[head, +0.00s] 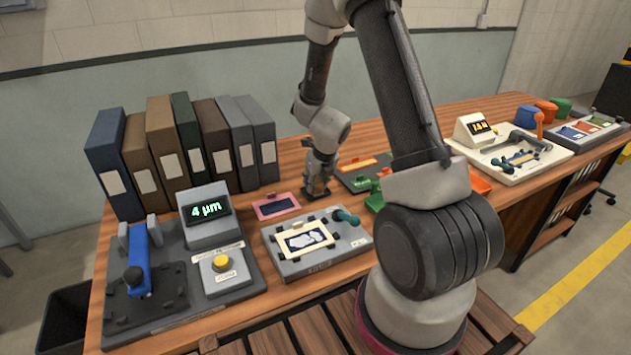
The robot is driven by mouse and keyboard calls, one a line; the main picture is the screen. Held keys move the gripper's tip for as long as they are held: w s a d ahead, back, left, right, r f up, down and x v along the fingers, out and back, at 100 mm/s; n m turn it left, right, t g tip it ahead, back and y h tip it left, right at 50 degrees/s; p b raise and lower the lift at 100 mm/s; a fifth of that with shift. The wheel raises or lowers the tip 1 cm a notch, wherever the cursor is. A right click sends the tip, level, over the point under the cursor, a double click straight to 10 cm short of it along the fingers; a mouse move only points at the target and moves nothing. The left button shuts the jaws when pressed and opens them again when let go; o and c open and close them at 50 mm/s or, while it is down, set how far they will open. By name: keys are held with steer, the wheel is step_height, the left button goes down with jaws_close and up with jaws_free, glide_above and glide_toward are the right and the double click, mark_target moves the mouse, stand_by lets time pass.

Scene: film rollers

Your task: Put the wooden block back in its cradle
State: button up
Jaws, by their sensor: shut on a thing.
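My gripper (317,190) points down, low over the wooden table, behind the grey fixture with the cream frame. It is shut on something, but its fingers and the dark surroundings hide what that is. I cannot clearly make out the wooden block anywhere. I cannot tell for certain which fixture is its cradle. A dark tray (352,182) with an orange strip and green pieces lies just right of my gripper, partly behind my arm.
The grey fixture (350,247) holds a cream frame and a teal-handled tool. A pink-edged card (276,206) lies left of my gripper. A gauge reading 4 µm (207,209) stands front left. Binders (160,140) line the back left. A white instrument (515,158) stands right.

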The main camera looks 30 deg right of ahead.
steer(key=o, duration=1)
steer(key=s+r+n, duration=0.4)
steer(key=s+r, duration=0.1)
steer(key=r, duration=0.5)
steer(key=s+r+n, duration=0.4)
steer(key=r+n, duration=0.1)
steer(key=r, duration=0.4)
steer(key=shift+s+a+r+n, duration=0.1)
steer(key=shift+s+r+n, duration=1.95)
steer(key=shift+s+n, duration=1.9)
steer(key=shift+s+a+r+n, duration=0.1)
steer(key=shift+s+r+n, duration=2.35)
steer(key=shift+n, duration=2.6)
steer(key=shift+s+r+n, duration=1.6)
steer(key=shift+s+n, duration=2.25)
steer(key=shift+n, duration=0.65)
